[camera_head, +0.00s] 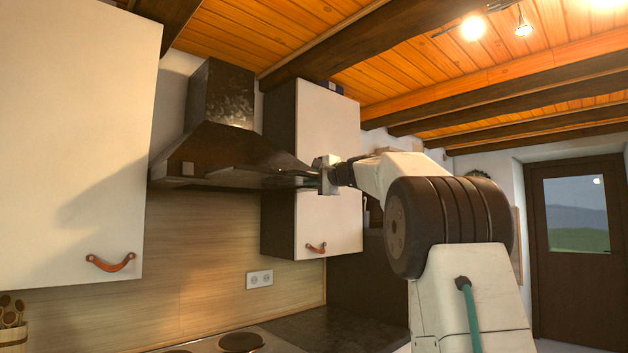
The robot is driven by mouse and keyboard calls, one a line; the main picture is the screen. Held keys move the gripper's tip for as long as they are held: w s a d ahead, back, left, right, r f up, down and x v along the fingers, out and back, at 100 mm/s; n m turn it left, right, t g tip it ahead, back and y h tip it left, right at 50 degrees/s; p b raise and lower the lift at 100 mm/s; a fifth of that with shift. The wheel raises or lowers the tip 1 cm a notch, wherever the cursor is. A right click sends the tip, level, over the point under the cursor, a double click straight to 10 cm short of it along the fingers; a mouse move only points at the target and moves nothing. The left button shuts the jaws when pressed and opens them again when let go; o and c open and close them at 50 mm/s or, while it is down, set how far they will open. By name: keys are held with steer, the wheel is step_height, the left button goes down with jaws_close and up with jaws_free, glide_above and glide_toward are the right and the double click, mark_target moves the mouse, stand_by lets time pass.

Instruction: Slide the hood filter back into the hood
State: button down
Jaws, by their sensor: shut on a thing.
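The dark metal range hood (215,148) hangs on the wall between the white cupboards. A thin dark panel, which looks like the hood filter (268,173), shows along the hood's lower front edge, its right end close to my gripper. My gripper (319,174) is at the right end of the hood's lower edge, shut on the filter's near end. The jaws are small in this view and their contact with the filter is partly hidden. How far the filter sits inside the hood cannot be told.
A white cupboard (80,130) with a leather pull stands at the left. Another white cupboard (328,222) stands just behind my gripper. The hob (240,342) and dark worktop (330,330) lie below, with clear space under the hood. Dark beams cross the ceiling.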

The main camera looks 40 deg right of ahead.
steer(key=shift+w+a, duration=0.15)
steer(key=shift+w, duration=1.05)
steer(key=shift+w+a, duration=0.1)
steer(key=shift+w, duration=1.05)
steer(key=c, duration=1.4)
jaws_free()
steer(key=shift+s, duration=0.15)
steer(key=s+d, duration=0.1)
steer(key=s, duration=1)
steer(key=shift+s, duration=0.4)
steer(key=shift+a, duration=0.1)
